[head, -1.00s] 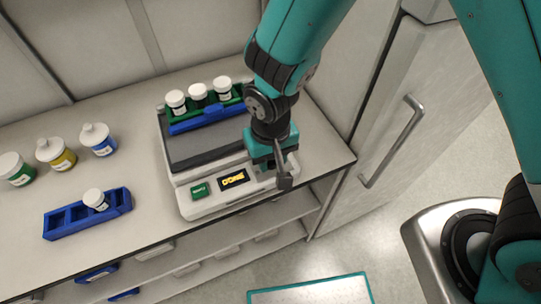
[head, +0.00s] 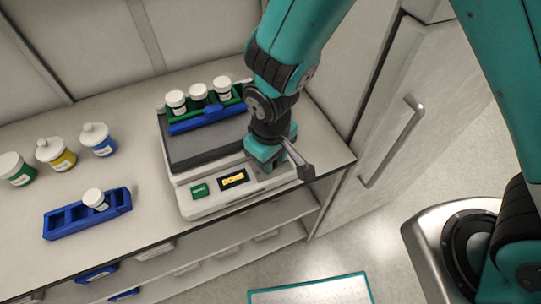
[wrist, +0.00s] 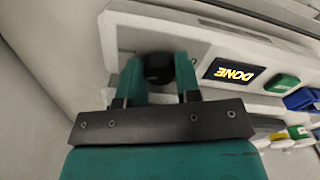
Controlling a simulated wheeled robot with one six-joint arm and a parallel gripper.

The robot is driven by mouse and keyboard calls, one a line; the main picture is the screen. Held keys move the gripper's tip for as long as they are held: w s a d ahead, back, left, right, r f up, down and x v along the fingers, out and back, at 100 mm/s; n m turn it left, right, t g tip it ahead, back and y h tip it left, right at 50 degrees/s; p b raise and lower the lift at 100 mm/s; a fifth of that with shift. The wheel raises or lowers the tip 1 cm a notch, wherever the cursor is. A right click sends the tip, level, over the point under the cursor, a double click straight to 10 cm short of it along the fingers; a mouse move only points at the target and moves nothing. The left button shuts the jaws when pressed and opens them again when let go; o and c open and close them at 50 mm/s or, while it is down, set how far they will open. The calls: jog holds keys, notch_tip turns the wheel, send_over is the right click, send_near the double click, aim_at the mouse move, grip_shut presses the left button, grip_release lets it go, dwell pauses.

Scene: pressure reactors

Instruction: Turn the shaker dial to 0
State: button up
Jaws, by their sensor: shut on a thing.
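The shaker (head: 208,207) is a light grey machine with a dark platform, standing near the counter's front right. Its front panel has a green button (head: 200,190) and a display (head: 233,180) with yellow lettering, which reads "DONE" in the wrist view (wrist: 236,73). The dial (wrist: 160,68) is a dark round knob beside the display in the wrist view. My gripper (wrist: 161,78) is shut on the dial, one teal finger on each side. In the head view my gripper (head: 266,166) hides the dial. Its number marks are not readable.
A blue and green rack (head: 207,118) with several white-capped jars sits on the shaker's platform. A blue rack (head: 88,215) with one jar and several larger bottles (head: 55,153) stand to the left. A tall cabinet with a handle (head: 393,141) is at the right.

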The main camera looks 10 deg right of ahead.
jog(key=o, duration=0.9)
notch_tip(320, 180, up, 18)
jog(key=shift+f+b, duration=0.25)
jog(key=shift+b, duration=0.3)
